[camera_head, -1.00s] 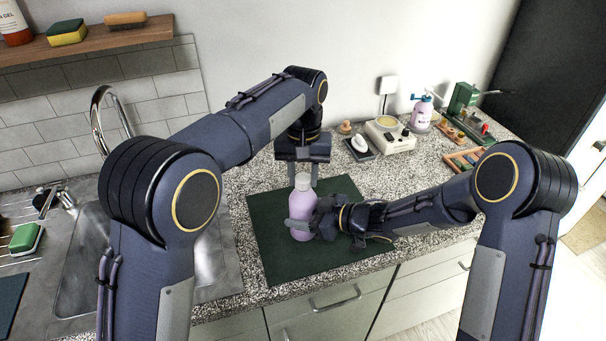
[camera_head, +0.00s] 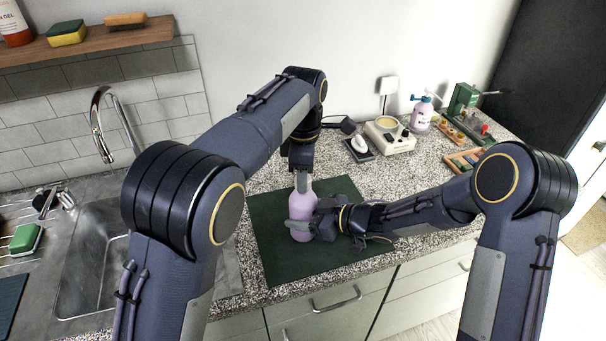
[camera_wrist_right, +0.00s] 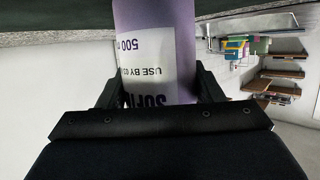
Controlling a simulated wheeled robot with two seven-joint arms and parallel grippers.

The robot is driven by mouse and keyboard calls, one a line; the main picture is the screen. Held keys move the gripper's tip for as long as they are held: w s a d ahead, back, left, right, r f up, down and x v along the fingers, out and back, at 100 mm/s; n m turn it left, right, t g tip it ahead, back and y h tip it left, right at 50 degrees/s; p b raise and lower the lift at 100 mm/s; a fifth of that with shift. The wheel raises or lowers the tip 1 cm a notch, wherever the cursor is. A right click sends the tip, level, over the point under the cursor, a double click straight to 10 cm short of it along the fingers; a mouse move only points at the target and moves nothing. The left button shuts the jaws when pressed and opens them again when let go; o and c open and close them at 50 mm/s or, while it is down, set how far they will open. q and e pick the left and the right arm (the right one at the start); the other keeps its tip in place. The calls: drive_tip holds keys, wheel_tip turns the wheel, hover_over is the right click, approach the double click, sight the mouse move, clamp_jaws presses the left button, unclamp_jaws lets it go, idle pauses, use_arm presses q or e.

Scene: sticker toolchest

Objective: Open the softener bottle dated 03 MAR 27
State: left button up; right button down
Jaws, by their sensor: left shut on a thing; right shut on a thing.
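A lilac bottle (camera_head: 301,212) stands upright on the dark green mat (camera_head: 275,262). My right gripper (camera_head: 303,230) is shut around its body from the right. In the right wrist view the bottle (camera_wrist_right: 155,28) sits between the fingers, with its white label upside down; "USE BY" and "500" show, but the rest of the date is cut off. My left gripper (camera_head: 302,182) points down from above and is shut at the bottle's top. The cap is hidden by the left fingers, so I cannot tell whether it is still seated.
A sink (camera_head: 95,255) with a tap (camera_head: 105,120) lies left of the mat. Behind the mat stand a cream device (camera_head: 390,135), a spray bottle (camera_head: 421,114) and a green tool (camera_head: 462,104). A wooden rack (camera_head: 463,160) is at the right. The mat's front is free.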

use_arm(q)
drive_tip(key=shift+r, duration=0.15)
drive_tip(key=shift+r, duration=1)
drive_tip(key=shift+r, duration=0.1)
drive_tip(key=shift+r, duration=1.9)
use_arm(e)
drive_tip(key=shift+c, duration=1.5)
unclamp_jaws()
drive_tip(key=shift+d, duration=0.1)
